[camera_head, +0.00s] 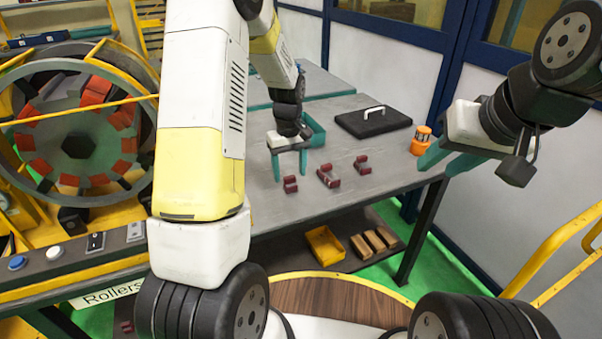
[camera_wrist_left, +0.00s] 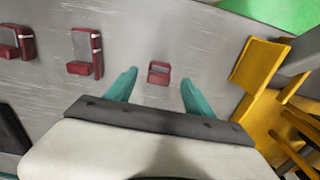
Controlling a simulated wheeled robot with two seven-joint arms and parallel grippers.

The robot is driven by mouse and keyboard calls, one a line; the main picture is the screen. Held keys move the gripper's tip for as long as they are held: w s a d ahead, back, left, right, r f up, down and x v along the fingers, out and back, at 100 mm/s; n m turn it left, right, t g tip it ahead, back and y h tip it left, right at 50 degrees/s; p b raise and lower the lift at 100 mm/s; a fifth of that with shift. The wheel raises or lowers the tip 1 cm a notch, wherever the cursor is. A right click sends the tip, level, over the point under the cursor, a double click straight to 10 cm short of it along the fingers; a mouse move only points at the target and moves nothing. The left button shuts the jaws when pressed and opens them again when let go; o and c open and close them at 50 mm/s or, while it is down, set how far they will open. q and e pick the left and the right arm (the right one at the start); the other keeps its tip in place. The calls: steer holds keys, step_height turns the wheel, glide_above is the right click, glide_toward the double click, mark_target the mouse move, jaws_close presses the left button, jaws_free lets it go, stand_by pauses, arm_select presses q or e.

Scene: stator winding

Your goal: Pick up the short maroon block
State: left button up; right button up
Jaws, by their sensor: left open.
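The short maroon block (camera_head: 290,185) lies on the grey table (camera_head: 395,170) at its near left. In the left wrist view the short block (camera_wrist_left: 159,72) shows a grey patch on its top and sits between my fingertips, with gaps on both sides. My left gripper (camera_head: 289,175) is open and points down above the block; it also shows in the wrist view (camera_wrist_left: 157,77). The exact height above the block is hard to tell. My right gripper (camera_head: 440,166) is open and empty in the air beyond the table's right edge.
Two larger maroon blocks (camera_head: 328,177) (camera_head: 362,165) lie to the right of the short one. A black case (camera_head: 372,122), an orange container (camera_head: 421,140) and a teal bin (camera_head: 315,131) stand farther back. A yellow machine frame (camera_wrist_left: 262,75) is close beside the left gripper.

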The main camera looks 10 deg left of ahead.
mark_target(290, 177)
arm_select(q)
step_height(290, 177, down, 4)
steer(key=shift+f, duration=0.2)
steer(key=shift+w, duration=0.1)
jaws_close()
steer(key=shift+r, duration=0.1)
stand_by(1.2)
